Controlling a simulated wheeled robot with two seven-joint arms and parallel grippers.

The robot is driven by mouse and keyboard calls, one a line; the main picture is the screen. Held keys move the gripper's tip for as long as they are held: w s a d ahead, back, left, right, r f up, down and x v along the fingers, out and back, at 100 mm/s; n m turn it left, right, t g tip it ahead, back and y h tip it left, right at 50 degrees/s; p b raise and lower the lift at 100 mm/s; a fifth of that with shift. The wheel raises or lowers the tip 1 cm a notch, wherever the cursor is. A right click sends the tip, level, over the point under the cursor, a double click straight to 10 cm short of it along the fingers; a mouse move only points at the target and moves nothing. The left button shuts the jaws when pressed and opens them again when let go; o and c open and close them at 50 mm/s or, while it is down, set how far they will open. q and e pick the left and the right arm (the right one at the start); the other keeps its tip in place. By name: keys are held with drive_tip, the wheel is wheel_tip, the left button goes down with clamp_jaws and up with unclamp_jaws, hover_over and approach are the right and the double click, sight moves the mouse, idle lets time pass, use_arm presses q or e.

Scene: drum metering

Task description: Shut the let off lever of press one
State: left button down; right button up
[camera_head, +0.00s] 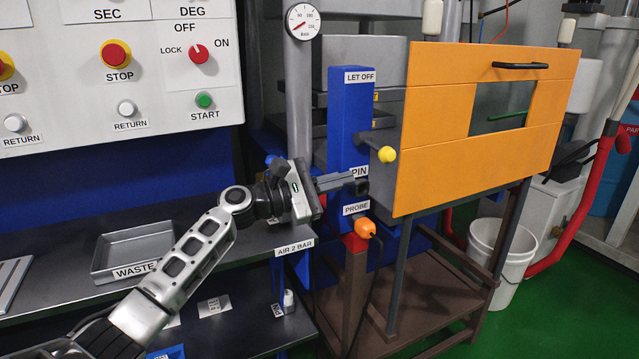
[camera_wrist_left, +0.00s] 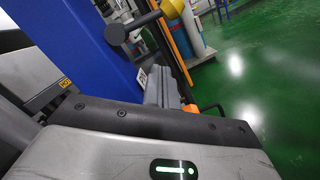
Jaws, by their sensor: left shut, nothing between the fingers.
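The blue press post (camera_head: 350,115) carries a LET OFF label (camera_head: 360,76) near its top and PIN and PROBE labels lower down. A short grey lever with a yellow knob (camera_head: 386,154) sticks out from its right side. In the left wrist view the yellow knob (camera_wrist_left: 172,8) is at the top, on a grey bar (camera_wrist_left: 140,22) from a round dark hub (camera_wrist_left: 115,34). My left gripper (camera_head: 350,182) is shut and empty, its fingers in front of the post by the PIN label, below the knob. The fingers (camera_wrist_left: 162,85) also show in the wrist view, apart from the lever.
An orange guard panel (camera_head: 440,120) stands close to the right of the lever. An orange probe (camera_head: 365,228) sits below the gripper. A control panel (camera_head: 110,70) fills the upper left. A waste tray (camera_head: 130,250) lies on the bench. A white bucket (camera_head: 500,250) stands on the green floor.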

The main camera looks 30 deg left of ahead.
sight(376, 149)
use_arm(q)
drive_tip(key=d+r, duration=0.1)
drive_tip(key=d+r+p, duration=0.1)
drive_tip(key=d, duration=0.1)
drive_tip(key=w+d+r, duration=0.1)
drive_tip(key=shift+d+r+p, duration=0.15)
drive_tip(key=shift+d+p, duration=0.1)
drive_tip(key=shift+p, duration=0.1)
use_arm(e)
drive_tip(key=shift+r, duration=0.25)
use_arm(q)
drive_tip(key=shift+d+r+n+p, duration=0.1)
drive_tip(key=shift+r+n+p, duration=0.25)
drive_tip(key=shift+p, duration=0.4)
use_arm(e)
drive_tip(key=shift+r, duration=0.55)
